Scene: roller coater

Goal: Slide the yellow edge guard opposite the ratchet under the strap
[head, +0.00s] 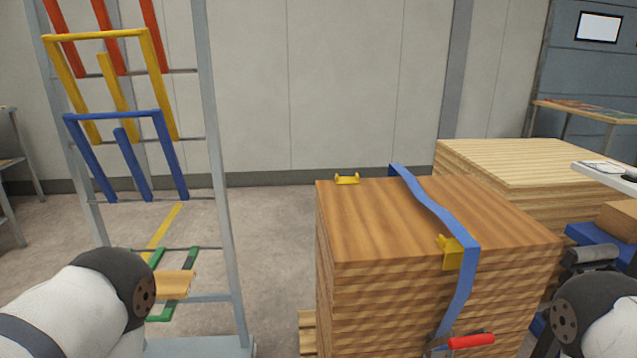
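A stack of brown boards (400,215) stands right of centre. A blue strap (428,203) runs over its top from the far edge to the front edge and down the front face. The ratchet, with a red handle (471,341), is on the strap low on the front face. One yellow edge guard (347,179) sits at the far edge, left of the strap and apart from it. Another yellow edge guard (450,254) is at the front edge, at the strap. Parts of both my arms show at the bottom corners; neither gripper can be seen.
A metal rack (222,180) with red, yellow and blue frames stands at left. A paler board stack (510,160) is behind right. Blue equipment and a box (620,217) crowd the right edge. Open floor (275,240) lies between rack and brown stack.

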